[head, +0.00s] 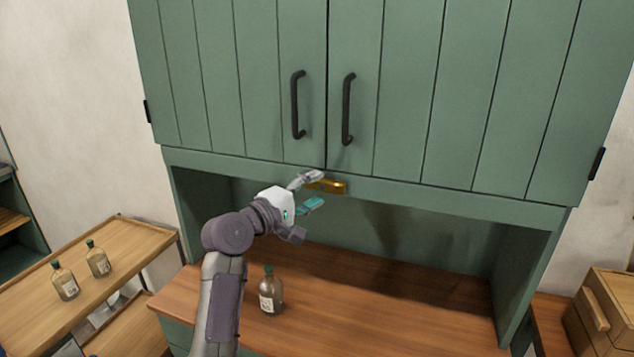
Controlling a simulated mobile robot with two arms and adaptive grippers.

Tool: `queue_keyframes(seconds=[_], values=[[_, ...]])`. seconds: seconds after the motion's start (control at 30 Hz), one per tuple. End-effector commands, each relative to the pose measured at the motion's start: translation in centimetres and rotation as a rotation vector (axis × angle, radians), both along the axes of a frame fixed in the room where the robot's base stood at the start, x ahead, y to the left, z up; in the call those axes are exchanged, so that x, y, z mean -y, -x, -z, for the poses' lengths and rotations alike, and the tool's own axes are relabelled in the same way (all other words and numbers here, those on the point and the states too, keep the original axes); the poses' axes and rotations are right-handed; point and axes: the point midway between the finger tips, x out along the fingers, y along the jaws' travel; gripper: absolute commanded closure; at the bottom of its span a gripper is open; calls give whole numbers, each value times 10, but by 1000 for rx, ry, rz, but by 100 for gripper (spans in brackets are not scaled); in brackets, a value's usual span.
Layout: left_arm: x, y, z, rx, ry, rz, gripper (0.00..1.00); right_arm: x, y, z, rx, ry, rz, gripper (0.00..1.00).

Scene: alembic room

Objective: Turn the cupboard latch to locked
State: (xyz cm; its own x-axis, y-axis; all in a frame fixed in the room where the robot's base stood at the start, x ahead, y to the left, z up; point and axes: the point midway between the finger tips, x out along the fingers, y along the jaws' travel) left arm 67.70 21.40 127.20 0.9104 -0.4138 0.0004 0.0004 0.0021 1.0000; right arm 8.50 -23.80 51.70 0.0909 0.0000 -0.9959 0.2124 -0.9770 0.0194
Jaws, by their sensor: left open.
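The green cupboard (410,90) has two plank doors, both shut, with a dark vertical handle on each. The brass latch (333,186) sits on the rail just below the seam between the doors. It looks like a small bar lying roughly level. My left gripper (314,190) is open at the latch, one finger above and one below it. Its upper finger covers the latch's left end. I cannot tell whether the fingers touch it. My right gripper is out of view.
Two more bottles (65,281) stand on a side table (130,243) at the left. A wooden box (603,315) is at the lower right. The counter's middle and right are clear.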

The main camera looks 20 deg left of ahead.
Motion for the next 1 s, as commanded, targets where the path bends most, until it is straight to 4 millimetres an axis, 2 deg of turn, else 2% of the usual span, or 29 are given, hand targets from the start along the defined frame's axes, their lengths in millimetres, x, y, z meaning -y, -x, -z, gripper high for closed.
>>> queue_keyframes(seconds=[0.2,0.47,0.7,0.8,1.0], values=[[6,-13,0,0,-1,0,46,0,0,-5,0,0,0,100],[7,-14,1,0,-2,0,46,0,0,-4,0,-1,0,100],[6,-14,1,0,-2,0,86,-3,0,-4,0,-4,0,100],[6,-14,1,0,-1,0,100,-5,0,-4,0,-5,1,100],[6,-13,0,0,-11,0,100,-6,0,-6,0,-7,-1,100]])
